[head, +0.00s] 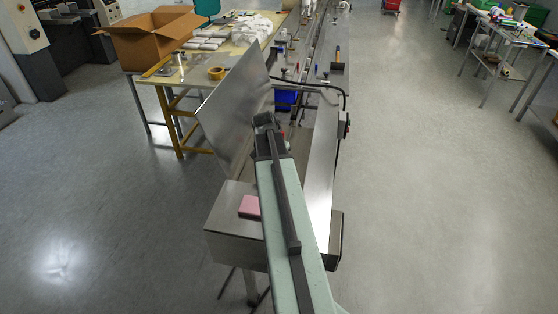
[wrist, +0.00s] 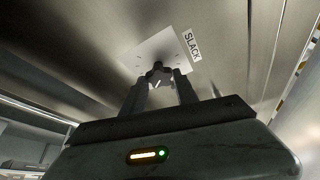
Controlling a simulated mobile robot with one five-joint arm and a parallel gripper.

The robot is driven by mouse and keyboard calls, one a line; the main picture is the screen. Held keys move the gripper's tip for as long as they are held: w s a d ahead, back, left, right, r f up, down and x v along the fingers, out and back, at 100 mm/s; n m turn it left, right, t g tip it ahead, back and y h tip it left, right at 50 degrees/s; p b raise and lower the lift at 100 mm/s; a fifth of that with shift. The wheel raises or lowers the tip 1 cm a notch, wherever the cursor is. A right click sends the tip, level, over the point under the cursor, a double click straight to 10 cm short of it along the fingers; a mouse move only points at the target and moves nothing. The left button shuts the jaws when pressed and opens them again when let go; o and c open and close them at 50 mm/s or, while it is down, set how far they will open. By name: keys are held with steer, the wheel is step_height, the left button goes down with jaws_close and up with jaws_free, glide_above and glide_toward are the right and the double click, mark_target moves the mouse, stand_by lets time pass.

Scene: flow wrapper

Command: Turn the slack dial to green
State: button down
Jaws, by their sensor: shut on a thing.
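The slack dial (wrist: 157,67) is a small dark knob on a white plate (wrist: 150,52), with a SLACK label (wrist: 193,46) beside it in the wrist view. My gripper (wrist: 159,80) has its two fingers shut on the knob, one on each side. A short white line shows between the fingers, probably the pointer. Faint marks lie around the plate, but I cannot make out a green one or where the dial points. In the head view my gripper (head: 266,122) reaches the machine beside the raised metal panel (head: 230,105); the dial is hidden there.
A pink block (head: 249,206) lies on the metal machine's near end, left of my arm. A table with a cardboard box (head: 152,38) and a tape roll (head: 216,73) stands at the left back. A small control box (head: 344,125) is on the right. Floor is clear on both sides.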

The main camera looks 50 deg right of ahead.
steer(key=shift+s, duration=0.1)
stand_by(0.4)
steer(key=c, duration=0.9)
jaws_free()
steer(key=shift+c, duration=0.2)
steer(key=shift+a+r+p, duration=0.15)
steer(key=shift+r+p, duration=0.3)
steer(key=p+v, duration=0.6)
steer(key=shift+a+r, duration=0.2)
steer(key=shift+r, duration=0.2)
